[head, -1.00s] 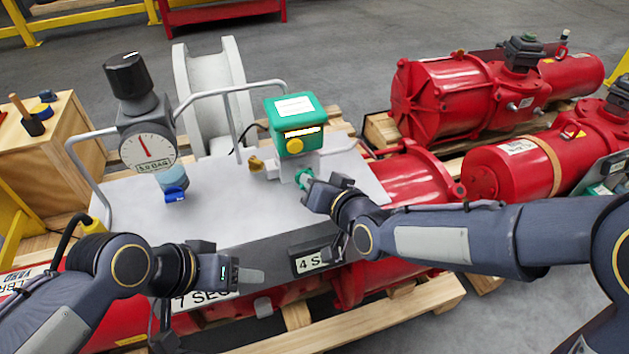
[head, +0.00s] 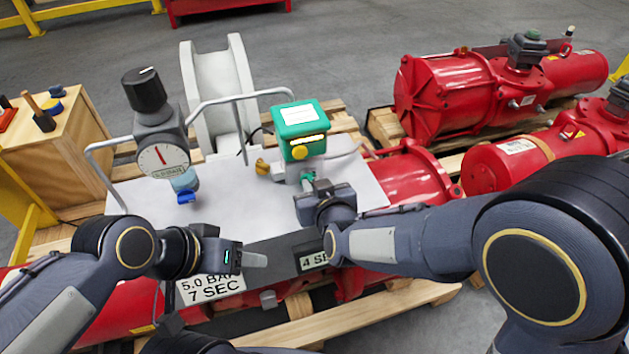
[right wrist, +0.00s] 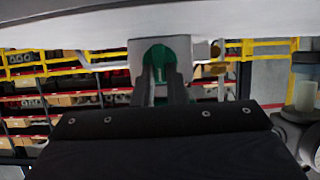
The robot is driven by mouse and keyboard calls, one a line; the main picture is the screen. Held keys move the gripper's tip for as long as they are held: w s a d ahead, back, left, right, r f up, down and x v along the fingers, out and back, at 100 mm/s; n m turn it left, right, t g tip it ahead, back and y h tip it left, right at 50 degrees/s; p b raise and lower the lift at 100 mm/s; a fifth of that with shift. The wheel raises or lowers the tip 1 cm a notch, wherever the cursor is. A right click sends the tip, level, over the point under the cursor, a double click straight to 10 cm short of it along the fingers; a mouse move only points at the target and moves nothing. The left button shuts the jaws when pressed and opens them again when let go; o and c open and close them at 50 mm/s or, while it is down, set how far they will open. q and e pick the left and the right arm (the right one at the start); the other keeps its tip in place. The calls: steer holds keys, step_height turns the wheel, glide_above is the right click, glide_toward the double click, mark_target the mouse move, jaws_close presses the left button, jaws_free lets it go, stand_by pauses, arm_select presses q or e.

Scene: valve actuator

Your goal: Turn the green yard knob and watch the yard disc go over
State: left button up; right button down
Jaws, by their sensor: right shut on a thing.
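The green yard knob (head: 308,176) sits low on the front of the valve block, under a green box (head: 300,118) with a yellow button and a lit display strip. My right gripper (head: 312,186) is at the knob, its fingers pointing away from me. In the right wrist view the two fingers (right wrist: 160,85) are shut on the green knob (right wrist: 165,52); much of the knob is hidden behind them. No separate yard disc can be made out for certain. My left gripper (head: 252,260) is empty above the panel's front edge; its finger gap is unclear.
A gauge (head: 163,160) with a black knob on top (head: 144,90) and a blue valve below stands left on the pale panel (head: 240,215). Bent grey pipe rails arch behind. Red actuators (head: 440,95) lie on the right. A wooden box (head: 60,150) with tools stands far left.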

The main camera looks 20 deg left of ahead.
stand_by(0.4)
steer(key=c, duration=1.5)
jaws_free()
steer(key=shift+o, duration=0.2)
steer(key=shift+s, duration=0.1)
steer(key=p+v, duration=0.1)
steer(key=v, duration=0.6)
steer(key=shift+s+d, duration=0.2)
steer(key=shift+s, duration=0.05)
steer(key=shift+r, duration=0.15)
